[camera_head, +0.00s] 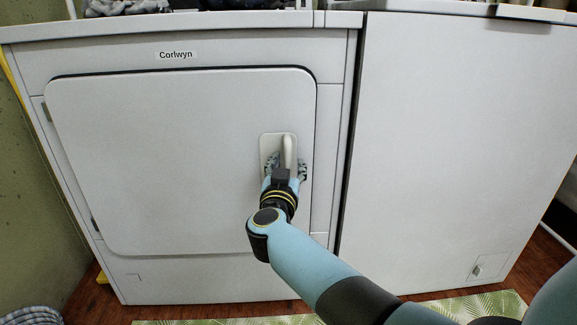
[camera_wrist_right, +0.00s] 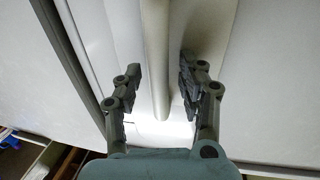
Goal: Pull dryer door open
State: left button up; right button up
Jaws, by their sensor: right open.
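The dryer door (camera_head: 165,160) is a white panel with rounded corners on the white dryer front, and it looks closed. Its handle (camera_head: 289,150) is an upright pale bar on a plate near the door's right edge. My right gripper (camera_head: 287,168) is at the handle, its arm reaching up from the lower right. In the right wrist view, the gripper (camera_wrist_right: 160,85) is open, with one finger on each side of the handle bar (camera_wrist_right: 156,60). Gaps show between the fingers and the bar. My left gripper is not in view.
A second white appliance (camera_head: 455,140) stands right of the dryer, across a narrow dark gap. A leaf-patterned mat (camera_head: 235,321) lies on the wood floor in front. A striped cloth item (camera_head: 32,315) sits at lower left, near the green wall (camera_head: 35,190).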

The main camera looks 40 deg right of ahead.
grip_shut()
dwell(0.3)
dwell(0.5)
